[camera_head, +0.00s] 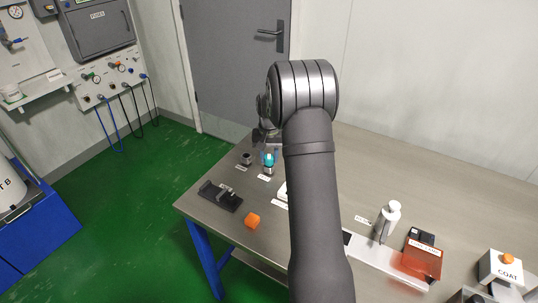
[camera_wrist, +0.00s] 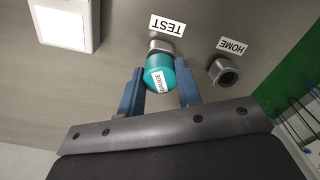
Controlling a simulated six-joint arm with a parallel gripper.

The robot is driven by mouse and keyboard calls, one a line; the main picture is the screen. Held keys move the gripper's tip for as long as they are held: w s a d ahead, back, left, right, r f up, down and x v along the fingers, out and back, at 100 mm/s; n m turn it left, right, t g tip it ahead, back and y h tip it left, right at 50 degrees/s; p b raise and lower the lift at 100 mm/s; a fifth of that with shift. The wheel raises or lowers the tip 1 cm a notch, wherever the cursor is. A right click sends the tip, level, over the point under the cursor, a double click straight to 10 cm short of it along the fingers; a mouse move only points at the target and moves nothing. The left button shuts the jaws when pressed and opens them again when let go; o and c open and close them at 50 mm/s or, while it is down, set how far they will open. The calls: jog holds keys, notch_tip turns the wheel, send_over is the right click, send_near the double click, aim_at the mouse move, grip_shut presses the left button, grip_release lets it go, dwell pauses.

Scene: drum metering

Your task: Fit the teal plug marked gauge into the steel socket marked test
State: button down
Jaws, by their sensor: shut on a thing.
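The teal plug (camera_wrist: 157,66) with a white GAUGE label is between the two blue fingers of my gripper (camera_wrist: 159,71), which is shut on it. The steel socket (camera_wrist: 160,46) beside the TEST label (camera_wrist: 167,25) shows just past the plug, lined up with it in the wrist view. In the head view the teal plug (camera_head: 268,157) sits directly above the steel socket (camera_head: 268,171). I cannot tell how far the plug is inside the socket, as the plug covers the opening. My arm hides part of the gripper in the head view.
A second steel socket (camera_wrist: 223,72), beside the HOME label (camera_wrist: 232,46), is empty and close to the right finger. A white box (camera_wrist: 64,22) lies at upper left in the wrist view.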

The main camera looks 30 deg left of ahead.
aim_at(269, 156)
jog(key=shift+f, duration=0.4)
jog(key=c, duration=0.9)
grip_release()
jog(key=shift+c, duration=0.2)
notch_tip(269, 156, up, 18)
jog(key=shift+f, duration=0.25)
